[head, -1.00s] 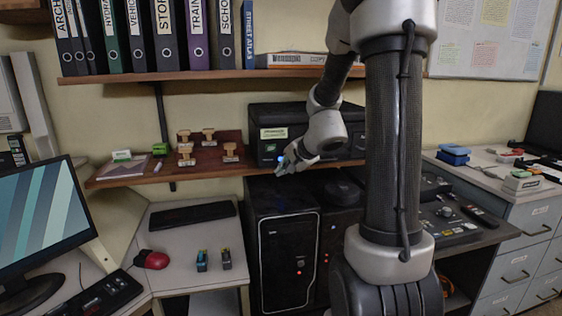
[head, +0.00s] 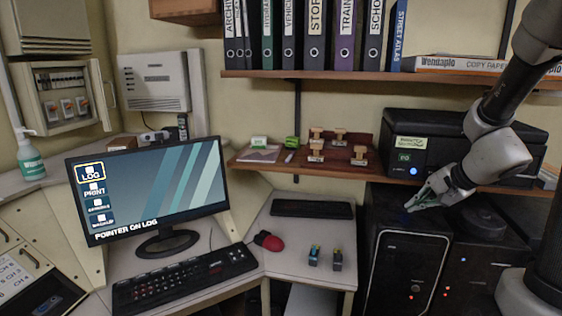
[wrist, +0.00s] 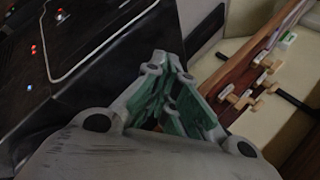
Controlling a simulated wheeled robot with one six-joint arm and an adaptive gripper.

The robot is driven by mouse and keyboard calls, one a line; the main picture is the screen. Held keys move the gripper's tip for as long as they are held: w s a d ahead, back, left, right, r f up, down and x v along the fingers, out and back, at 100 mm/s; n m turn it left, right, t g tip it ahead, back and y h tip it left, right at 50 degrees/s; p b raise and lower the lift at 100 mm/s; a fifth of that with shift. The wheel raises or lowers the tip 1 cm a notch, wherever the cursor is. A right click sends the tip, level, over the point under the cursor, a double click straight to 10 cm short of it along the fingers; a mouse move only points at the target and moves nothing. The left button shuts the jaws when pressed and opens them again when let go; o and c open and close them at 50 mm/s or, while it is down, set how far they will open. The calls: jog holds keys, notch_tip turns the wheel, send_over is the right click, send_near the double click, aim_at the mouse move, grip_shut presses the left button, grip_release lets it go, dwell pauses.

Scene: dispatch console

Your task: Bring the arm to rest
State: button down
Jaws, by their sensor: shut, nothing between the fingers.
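My gripper (head: 428,193) shows at the right in the head view, at the end of my bent arm. It is shut and empty, just above the top of the black computer tower (head: 405,262) and in front of the wooden lower shelf. In the wrist view its green-padded fingers (wrist: 168,68) are closed together. The tower (wrist: 85,40) fills the left of that view, and the shelf with its stamps (wrist: 250,92) is at the right. I cannot tell how far the fingers are from the tower.
A black printer (head: 450,140) stands on the shelf behind my gripper. Wooden-handled stamps (head: 338,147) sit left of it. Binders (head: 315,35) stand on the upper shelf.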

jog(key=s+a+r+n+g+h, duration=0.1)
jog(key=s+r+n, duration=0.4)
jog(key=s, duration=0.6)
jog(key=s+a+r+n+g+h, duration=0.1)
jog(key=s+r+n, duration=0.4)
jog(key=s, duration=0.5)
jog(key=shift+s+a+r+n+g+h, duration=0.2)
jog(key=shift+s+n+g+h, duration=0.25)
jog(key=shift+n+h, duration=0.4)
